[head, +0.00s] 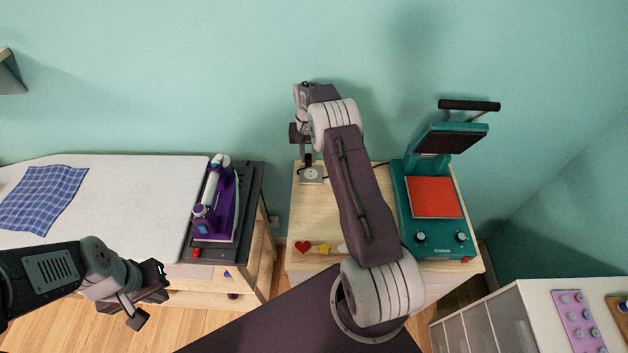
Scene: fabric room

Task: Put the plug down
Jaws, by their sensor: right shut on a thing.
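My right gripper (304,148) points down over the back left of the small wooden table, just above and behind a pale square socket (311,175). It is shut on the plug, which is too small and too covered by the gripper to make out. I cannot tell whether the plug touches the socket. A thin dark cord (380,164) shows between my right arm and the heat press. My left gripper (149,298) is open and empty, low at the left in front of the ironing board.
A teal heat press (430,241) with a raised lid stands on the table's (317,228) right side. Heart and star patches (302,247) lie at its front edge. The table's middle left is clear.

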